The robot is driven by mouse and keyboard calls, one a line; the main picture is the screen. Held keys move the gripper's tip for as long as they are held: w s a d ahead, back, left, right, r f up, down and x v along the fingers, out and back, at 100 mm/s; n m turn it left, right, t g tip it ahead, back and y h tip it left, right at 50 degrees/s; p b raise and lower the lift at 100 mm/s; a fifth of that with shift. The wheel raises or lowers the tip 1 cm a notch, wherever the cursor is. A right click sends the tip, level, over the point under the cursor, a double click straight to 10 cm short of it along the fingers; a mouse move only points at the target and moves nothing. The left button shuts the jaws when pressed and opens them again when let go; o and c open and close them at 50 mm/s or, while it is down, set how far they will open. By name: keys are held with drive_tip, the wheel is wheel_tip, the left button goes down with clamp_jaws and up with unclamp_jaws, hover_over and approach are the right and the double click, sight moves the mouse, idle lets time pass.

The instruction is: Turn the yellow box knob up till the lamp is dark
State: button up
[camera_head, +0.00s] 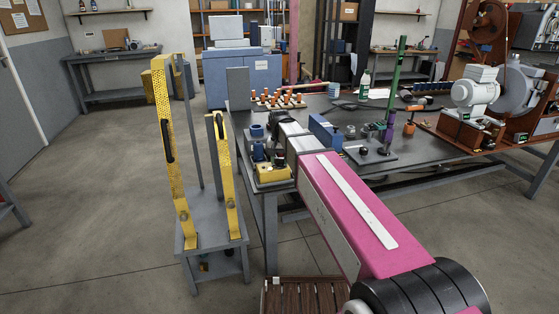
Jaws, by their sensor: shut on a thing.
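The yellow box (273,174) sits at the near left corner of the workbench, just left of the end of my pink arm.
A yellow-posted stand (212,222) is close on the left. Open floor lies further left.

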drive_tip(key=o, duration=0.9)
wheel_tip(320, 180, up, 11)
drive_tip(key=shift+f, duration=0.1)
drive_tip(key=shift+s, duration=0.1)
